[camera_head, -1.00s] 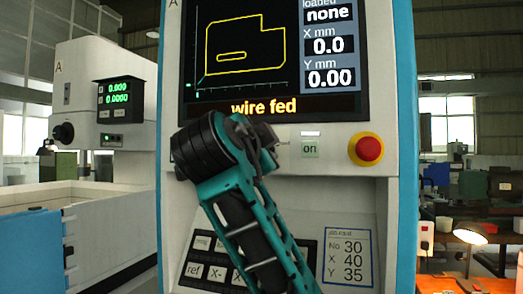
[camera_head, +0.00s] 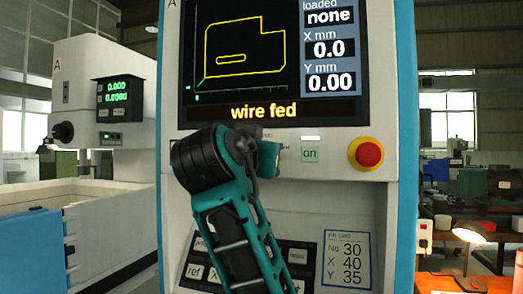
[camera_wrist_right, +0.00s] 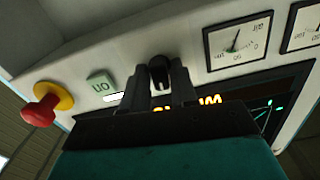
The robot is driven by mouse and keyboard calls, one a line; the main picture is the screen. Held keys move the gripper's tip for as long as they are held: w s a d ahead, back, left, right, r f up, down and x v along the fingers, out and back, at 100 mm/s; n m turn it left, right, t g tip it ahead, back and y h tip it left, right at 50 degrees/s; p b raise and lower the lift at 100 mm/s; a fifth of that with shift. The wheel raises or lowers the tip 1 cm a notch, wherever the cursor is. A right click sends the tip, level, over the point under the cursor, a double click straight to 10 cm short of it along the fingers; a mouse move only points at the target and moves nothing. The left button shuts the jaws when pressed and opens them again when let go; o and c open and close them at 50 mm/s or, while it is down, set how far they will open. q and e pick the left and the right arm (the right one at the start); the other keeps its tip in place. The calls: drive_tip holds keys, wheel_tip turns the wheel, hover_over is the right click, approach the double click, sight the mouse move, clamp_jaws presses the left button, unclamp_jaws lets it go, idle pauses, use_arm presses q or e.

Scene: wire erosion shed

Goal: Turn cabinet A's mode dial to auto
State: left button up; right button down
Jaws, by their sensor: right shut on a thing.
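Cabinet A (camera_head: 340,190) fills the middle of the head view, with the letter A at its top left corner. Its screen (camera_head: 240,60) reads "wire fed". The mode dial (camera_wrist_right: 158,70), a small black knob with a pale mark, shows in the right wrist view; my right arm hides it in the head view. My right gripper (camera_wrist_right: 161,88) is shut on the dial, one finger on each side. In the head view my right wrist covers the panel left of the "on" button, and the fingertips are hidden. I cannot read which mode the dial points to. My left gripper is not in view.
A red emergency stop knob (camera_head: 369,154) and a green "on" button (camera_head: 310,154) are right of my wrist. A keypad (camera_head: 300,255) and job card (camera_head: 347,259) are below. Gauges (camera_wrist_right: 238,42) show in the wrist view. A white machine (camera_head: 100,120) stands left.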

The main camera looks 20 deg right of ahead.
drive_tip(key=shift+n, duration=0.6)
drive_tip(key=c, duration=1.1)
unclamp_jaws()
drive_tip(key=shift+o, duration=0.2)
drive_tip(key=b+v, duration=0.1)
drive_tip(key=v, duration=1.2)
